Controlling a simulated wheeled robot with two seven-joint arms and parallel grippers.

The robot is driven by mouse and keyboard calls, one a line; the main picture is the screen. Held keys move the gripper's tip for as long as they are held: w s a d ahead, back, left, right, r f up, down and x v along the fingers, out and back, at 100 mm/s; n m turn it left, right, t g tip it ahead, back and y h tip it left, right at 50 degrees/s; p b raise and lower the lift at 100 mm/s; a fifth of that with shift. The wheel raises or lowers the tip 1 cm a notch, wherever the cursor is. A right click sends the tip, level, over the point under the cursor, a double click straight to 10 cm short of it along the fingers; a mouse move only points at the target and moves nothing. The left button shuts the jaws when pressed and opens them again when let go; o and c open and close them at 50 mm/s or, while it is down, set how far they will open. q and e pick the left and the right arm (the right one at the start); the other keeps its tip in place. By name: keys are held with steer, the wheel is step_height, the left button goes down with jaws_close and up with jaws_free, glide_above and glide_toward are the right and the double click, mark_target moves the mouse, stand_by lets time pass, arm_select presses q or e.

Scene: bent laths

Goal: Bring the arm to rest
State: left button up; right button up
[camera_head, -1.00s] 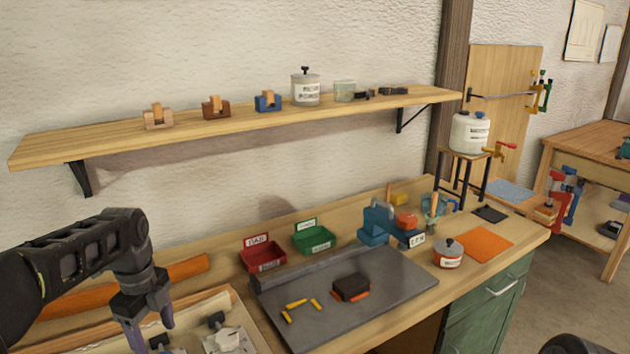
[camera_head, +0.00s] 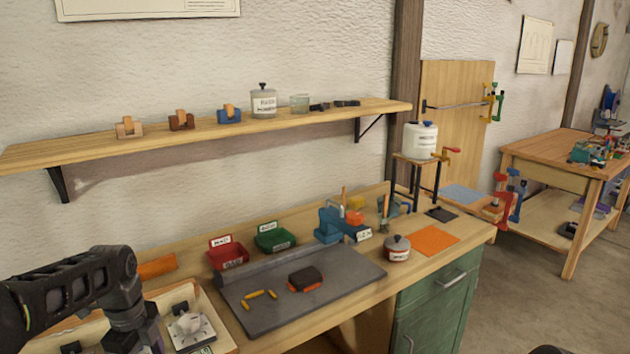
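My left arm (camera_head: 75,295) comes in from the left over the left end of the workbench. Its wrist points down, and the gripper fingers are mostly cut off by the bottom edge, so their opening cannot be made out. A dark rounded part at the bottom edge right of the middle may belong to my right arm; no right gripper fingers show. The workbench (camera_head: 468,236) carries a grey metal sheet (camera_head: 345,293) with a dark block (camera_head: 305,279) and several short yellow pieces on it.
A red bin (camera_head: 228,257) and a green bin (camera_head: 275,238) stand behind the sheet. A blue vise (camera_head: 335,224), a small pot (camera_head: 397,249) and an orange mat (camera_head: 431,240) are to the right. A shelf (camera_head: 330,113) hangs above. A white-dialled device (camera_head: 190,330) lies near my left wrist.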

arm_select(q)
steer(key=s+d+f+n+h, duration=0.2)
steer(key=d+f+n, duration=0.2)
steer(key=d+f, duration=0.6)
steer(key=s+d+f+n+h, duration=0.15)
steer(key=d+f+n, duration=0.5)
steer(key=f, duration=0.65)
steer(key=s+d+f+n, duration=0.5)
steer(key=s, duration=0.4)
steer(key=s+d+f+n, duration=0.5)
steer(key=s+d+f, duration=0.1)
steer(key=s, duration=0.3)
steer(key=shift+s+d, duration=0.15)
steer(key=shift+s, duration=0.25)
